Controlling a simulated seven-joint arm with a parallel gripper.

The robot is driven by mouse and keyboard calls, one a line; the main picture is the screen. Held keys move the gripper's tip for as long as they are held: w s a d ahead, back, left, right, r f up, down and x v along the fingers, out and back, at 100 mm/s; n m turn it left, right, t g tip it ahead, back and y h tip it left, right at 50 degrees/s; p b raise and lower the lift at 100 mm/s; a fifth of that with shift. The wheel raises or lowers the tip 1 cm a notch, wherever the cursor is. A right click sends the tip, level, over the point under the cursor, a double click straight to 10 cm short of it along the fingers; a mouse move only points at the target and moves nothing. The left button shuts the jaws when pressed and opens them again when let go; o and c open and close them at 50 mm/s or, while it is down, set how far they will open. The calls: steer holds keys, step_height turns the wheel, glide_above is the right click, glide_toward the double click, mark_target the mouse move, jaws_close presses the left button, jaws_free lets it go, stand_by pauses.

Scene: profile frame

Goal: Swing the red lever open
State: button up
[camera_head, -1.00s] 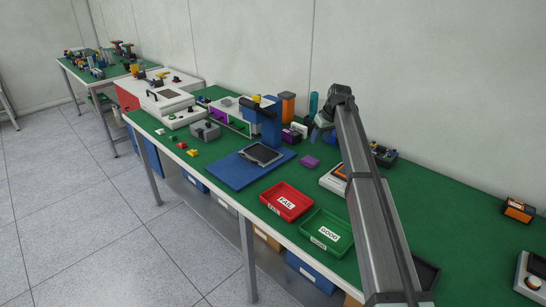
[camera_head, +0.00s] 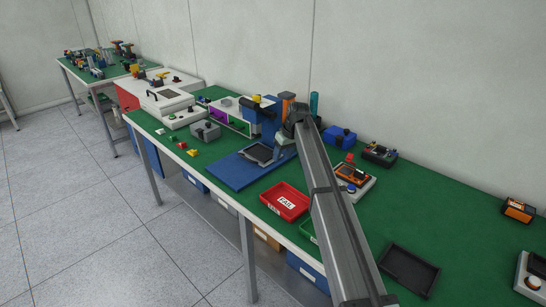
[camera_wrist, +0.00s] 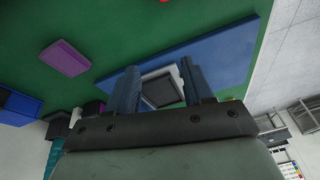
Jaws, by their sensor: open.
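I cannot make out a red lever for certain in either view. A blue fixture has a flat base plate (camera_head: 228,172) and an upright block behind it, partly covered by my arm. A dark-faced flat piece (camera_head: 258,152) lies on the plate. My gripper (camera_wrist: 159,68) is open. In the wrist view its fingers point at the blue plate (camera_wrist: 222,50), and the dark piece with a pale edge (camera_wrist: 160,90) shows between them; contact cannot be told. In the head view the wrist is beside the upright block, with the fingertips hidden.
A red FAIL bin (camera_head: 284,202) stands in front of the plate; my arm covers most of the green bin. A purple block (camera_wrist: 65,57) lies nearby.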

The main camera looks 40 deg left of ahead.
steer(key=shift+s+a+f, duration=0.15)
steer(key=shift+s+a, duration=0.45)
steer(key=shift+s, duration=0.2)
steer(key=shift+s+a+f, duration=0.15)
steer(key=shift+s+a, duration=0.4)
steer(key=shift+s, duration=0.25)
